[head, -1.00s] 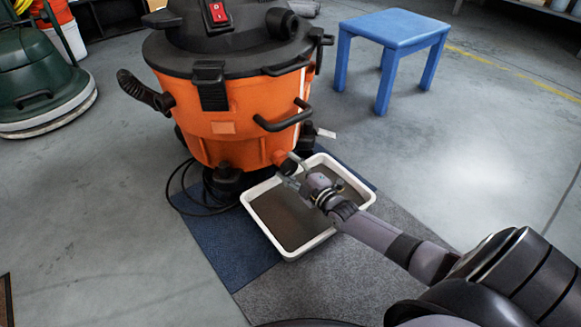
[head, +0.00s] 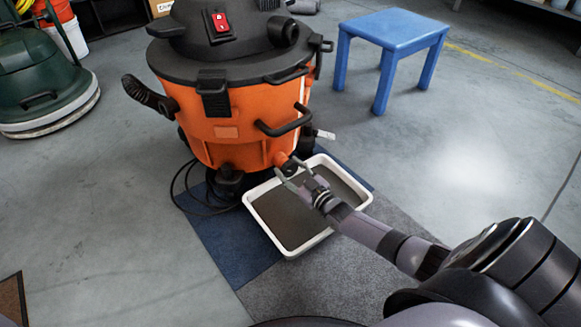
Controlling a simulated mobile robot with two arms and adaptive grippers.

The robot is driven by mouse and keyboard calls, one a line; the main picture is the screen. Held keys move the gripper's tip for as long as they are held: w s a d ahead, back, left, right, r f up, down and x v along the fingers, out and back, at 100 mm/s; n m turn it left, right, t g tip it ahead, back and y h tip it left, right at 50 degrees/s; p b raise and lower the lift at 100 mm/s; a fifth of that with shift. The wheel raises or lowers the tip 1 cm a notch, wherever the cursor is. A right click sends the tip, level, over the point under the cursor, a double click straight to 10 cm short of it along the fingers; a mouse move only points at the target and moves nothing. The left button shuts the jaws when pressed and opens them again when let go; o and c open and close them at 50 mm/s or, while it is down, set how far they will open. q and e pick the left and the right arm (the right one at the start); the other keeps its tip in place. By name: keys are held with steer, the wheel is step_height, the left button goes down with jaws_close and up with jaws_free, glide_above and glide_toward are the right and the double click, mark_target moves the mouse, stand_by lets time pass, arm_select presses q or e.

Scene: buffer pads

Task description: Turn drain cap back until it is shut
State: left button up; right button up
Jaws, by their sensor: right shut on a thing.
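An orange wet vacuum (head: 235,135) with a black lid stands upright at the centre top. Its drain outlet sits low on the front right of the tank, just above a white tray (head: 279,254) holding murky brown liquid. My right gripper (head: 287,173) reaches in from the lower right and is shut on the drain cap at that outlet. The fingers and wrist hide most of the cap, so its turn angle cannot be read. My left gripper is not in view.
The tray rests on blue and grey carpet tiles (head: 232,232). A black cable (head: 190,207) loops left of the tray. A blue stool (head: 394,33) stands back right, and a green floor machine (head: 40,75) at far left. The right floor is clear.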

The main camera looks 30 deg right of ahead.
mark_target(290, 163)
steer(key=m, duration=0.5)
steer(key=shift+m+p, duration=0.3)
steer(key=shift+p, duration=0.1)
steer(key=m, duration=0.5)
steer(key=shift+a, duration=0.1)
steer(key=o, duration=1.1)
steer(key=shift+o, duration=0.2)
step_height(290, 163, up, 10)
